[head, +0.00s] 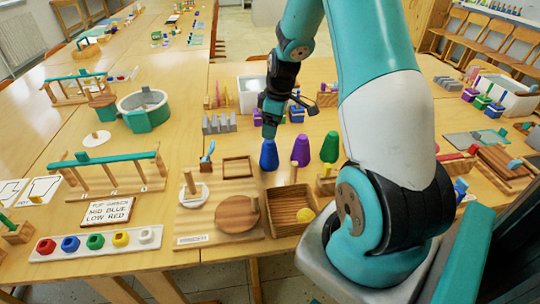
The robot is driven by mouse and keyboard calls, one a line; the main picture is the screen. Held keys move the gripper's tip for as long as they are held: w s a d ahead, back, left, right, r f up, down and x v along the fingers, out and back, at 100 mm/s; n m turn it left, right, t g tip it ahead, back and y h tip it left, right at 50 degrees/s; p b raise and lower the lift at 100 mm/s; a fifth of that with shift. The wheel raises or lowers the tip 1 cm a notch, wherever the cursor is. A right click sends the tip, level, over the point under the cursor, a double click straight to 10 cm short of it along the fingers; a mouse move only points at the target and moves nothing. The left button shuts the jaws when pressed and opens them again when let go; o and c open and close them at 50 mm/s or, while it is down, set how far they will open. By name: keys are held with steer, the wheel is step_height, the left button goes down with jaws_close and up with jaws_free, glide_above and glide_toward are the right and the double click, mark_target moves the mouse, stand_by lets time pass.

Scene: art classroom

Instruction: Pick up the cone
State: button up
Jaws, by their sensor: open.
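A blue cone (269,157) stands upright on the wooden table in the middle of the head view. A purple cone (301,151) stands just right of it, and a green cone (330,147) stands further right. My gripper (270,131) points down right at the top of the blue cone. Its fingers are small and dark here, and I cannot tell whether they touch the cone or surround its tip. The gripper is open. No cone is seen lifted.
Grey slotted blocks (219,124) stand behind left.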

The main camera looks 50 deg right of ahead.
mark_target(269, 148)
steer(key=f, duration=0.6)
steer(key=w+f+p, duration=0.1)
steer(key=f, duration=0.2)
steer(key=shift+a+f, duration=0.2)
steer(key=shift+c, duration=0.5)
steer(key=shift+w, duration=0.1)
steer(key=c, duration=1)
